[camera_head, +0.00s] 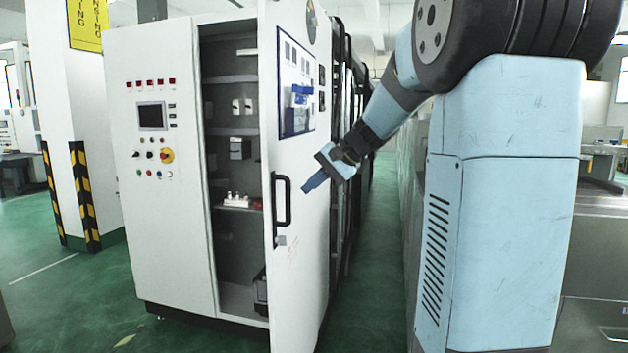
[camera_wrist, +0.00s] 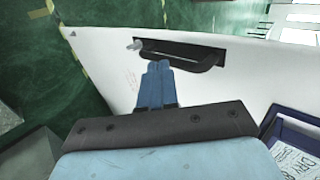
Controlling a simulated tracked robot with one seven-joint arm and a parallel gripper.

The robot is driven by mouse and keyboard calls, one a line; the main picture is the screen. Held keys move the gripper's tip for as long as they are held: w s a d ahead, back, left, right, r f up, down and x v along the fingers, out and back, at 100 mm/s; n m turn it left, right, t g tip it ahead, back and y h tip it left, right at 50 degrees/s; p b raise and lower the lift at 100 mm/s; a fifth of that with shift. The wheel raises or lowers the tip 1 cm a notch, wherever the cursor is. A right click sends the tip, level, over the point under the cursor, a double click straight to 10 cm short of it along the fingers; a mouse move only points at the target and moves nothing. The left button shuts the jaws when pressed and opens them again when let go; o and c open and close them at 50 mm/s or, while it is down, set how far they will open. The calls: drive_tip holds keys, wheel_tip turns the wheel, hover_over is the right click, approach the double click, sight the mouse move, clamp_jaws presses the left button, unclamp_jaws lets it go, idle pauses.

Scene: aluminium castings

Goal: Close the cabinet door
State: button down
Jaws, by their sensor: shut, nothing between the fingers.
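The white cabinet (camera_head: 160,240) stands at the left of the head view with its right-hand door (camera_head: 300,260) swung open toward me. A black bar handle (camera_head: 284,200) sits on the door near its free edge. In the wrist view the door (camera_wrist: 105,60) fills the middle, with its handle (camera_wrist: 185,55) just ahead of the fingertips. My gripper (camera_head: 313,184) is shut and empty, to the right of the handle in front of the door's face. Its blue fingers show in the wrist view (camera_wrist: 157,80); whether they touch the door I cannot tell.
Dark shelves with small electrical parts (camera_head: 236,202) show inside the open cabinet. A blue-framed panel (camera_head: 297,90) is fixed on the door above the handle. A pillar with striped guards (camera_head: 85,195) stands at the left. Green floor (camera_head: 60,300) is clear in front.

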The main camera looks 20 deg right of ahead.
sight(270, 207)
drive_tip(key=x, duration=0.2)
drive_tip(key=r+x, duration=0.1)
drive_tip(key=x, duration=0.2)
drive_tip(key=a+x, duration=0.1)
drive_tip(key=x, duration=0.1)
drive_tip(key=shift+w+a, duration=0.2)
drive_tip(key=shift+w, duration=0.25)
drive_tip(key=shift+w+a, duration=0.35)
drive_tip(key=shift+a, duration=0.25)
